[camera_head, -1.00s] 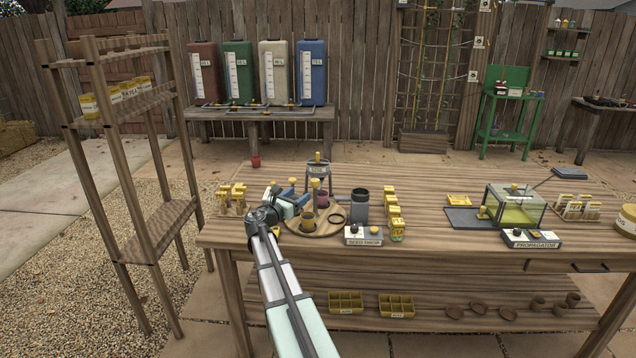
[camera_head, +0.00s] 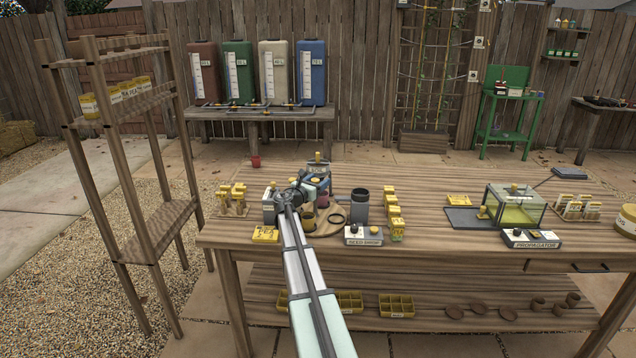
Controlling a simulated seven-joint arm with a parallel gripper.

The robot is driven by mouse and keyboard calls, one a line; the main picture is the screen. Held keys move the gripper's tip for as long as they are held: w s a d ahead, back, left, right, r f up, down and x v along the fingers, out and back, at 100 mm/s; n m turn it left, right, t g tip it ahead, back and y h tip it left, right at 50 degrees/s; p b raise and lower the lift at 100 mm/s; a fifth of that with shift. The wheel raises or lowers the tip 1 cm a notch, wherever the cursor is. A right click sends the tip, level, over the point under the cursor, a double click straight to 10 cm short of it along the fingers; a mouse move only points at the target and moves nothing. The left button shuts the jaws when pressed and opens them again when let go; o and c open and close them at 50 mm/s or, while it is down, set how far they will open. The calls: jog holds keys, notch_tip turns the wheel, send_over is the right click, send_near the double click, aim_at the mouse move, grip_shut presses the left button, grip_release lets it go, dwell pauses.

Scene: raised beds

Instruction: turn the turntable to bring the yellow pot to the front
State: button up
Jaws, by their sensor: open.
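The turntable (camera_head: 328,231) is a round wooden disc on the left part of the bench, partly covered by my arm. My gripper (camera_head: 316,186) is over the back left part of the turntable, behind the yellow pot. It is open; its fingertips are small and hard to make out, and I cannot tell whether they touch anything.
A labelled seed drum box (camera_head: 363,236) is in front. A hopper (camera_head: 318,168) stands behind.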

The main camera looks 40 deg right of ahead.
jog(key=shift+d, duration=0.2)
jog(key=shift+c, duration=0.4)
jog(key=c, duration=0.9)
jog(key=shift+n+t+y, duration=0.4)
jog(key=shift+n+t, duration=0.3)
jog(key=shift+t, duration=0.4)
jog(key=shift+w+a+n+t+y, duration=0.15)
jog(key=shift+n+t+y, duration=0.1)
jog(key=shift+n+t, duration=0.25)
jog(key=shift+w+d+n+t+y, duration=0.15)
jog(key=shift+n+t+y, duration=0.15)
jog(key=shift+t, duration=0.3)
jog(key=shift+a, duration=0.1)
jog(key=o, duration=1)
